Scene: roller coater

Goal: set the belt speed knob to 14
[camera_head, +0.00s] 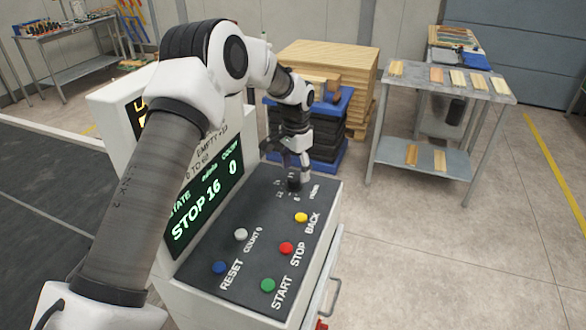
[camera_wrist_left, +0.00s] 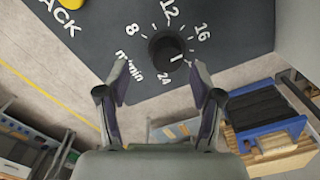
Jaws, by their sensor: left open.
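The black belt speed knob (camera_head: 294,184) stands at the far end of the dark control panel. In the left wrist view the knob (camera_wrist_left: 166,48) is ringed by white numbers, with 8, 12, 16 and 24 legible, and a "m/min" label. A white mark shows on or beside it at the lower right. The green display (camera_head: 205,195) reads STOP, 16 and 0. My left gripper (camera_head: 294,165) points down over the knob. In the wrist view its two fingers (camera_wrist_left: 158,76) are spread apart, with the knob ahead of them, not visibly gripped. My right gripper is not in view.
Coloured buttons sit nearer on the panel: yellow BACK (camera_head: 301,217), red STOP (camera_head: 286,248), green START (camera_head: 268,285), blue RESET (camera_head: 220,267) and a white count button (camera_head: 240,235). Behind stand stacked boards (camera_head: 325,58) and a metal table (camera_head: 440,85). Floor at right is clear.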

